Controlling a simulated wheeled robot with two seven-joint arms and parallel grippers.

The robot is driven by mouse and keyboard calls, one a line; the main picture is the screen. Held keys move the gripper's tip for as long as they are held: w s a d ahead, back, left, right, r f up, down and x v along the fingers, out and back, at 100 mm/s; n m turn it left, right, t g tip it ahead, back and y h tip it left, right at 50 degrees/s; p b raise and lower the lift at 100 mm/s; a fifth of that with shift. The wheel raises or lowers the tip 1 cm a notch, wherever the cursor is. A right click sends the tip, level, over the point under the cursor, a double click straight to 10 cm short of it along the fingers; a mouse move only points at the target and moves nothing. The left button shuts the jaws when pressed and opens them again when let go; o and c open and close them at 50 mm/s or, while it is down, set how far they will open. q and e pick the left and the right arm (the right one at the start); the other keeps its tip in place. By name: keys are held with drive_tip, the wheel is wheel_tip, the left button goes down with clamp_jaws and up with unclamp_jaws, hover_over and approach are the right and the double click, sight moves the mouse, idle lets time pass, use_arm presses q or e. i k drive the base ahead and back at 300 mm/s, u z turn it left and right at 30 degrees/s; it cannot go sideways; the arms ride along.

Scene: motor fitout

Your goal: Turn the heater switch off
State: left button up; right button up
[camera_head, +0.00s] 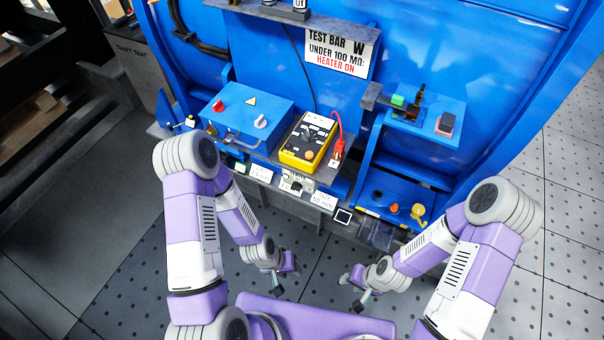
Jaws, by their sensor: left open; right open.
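The heater switch appears to be the small dark switch (296,187) on a pale plate at the front edge of the blue bench, below the yellow meter. Its lettering is too small to read surely, and its position cannot be told. My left gripper (287,281) is open and empty, low in front of the bench, below the switch in the picture. My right gripper (352,292) is open and empty, to the right of the left one. Both are apart from the bench.
A yellow meter (307,143) with a red lead stands on the bench. A blue box (240,115) with a red button and grey knob is left of it. A sign (341,52) reads "HEATER ON". A blue shelf (425,115) stands right. The floor before the bench looks clear.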

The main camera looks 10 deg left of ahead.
sight(297, 186)
drive_tip(key=k, duration=0.5)
drive_tip(key=u, duration=0.9)
drive_tip(key=i, duration=0.85)
drive_tip(key=z, duration=0.25)
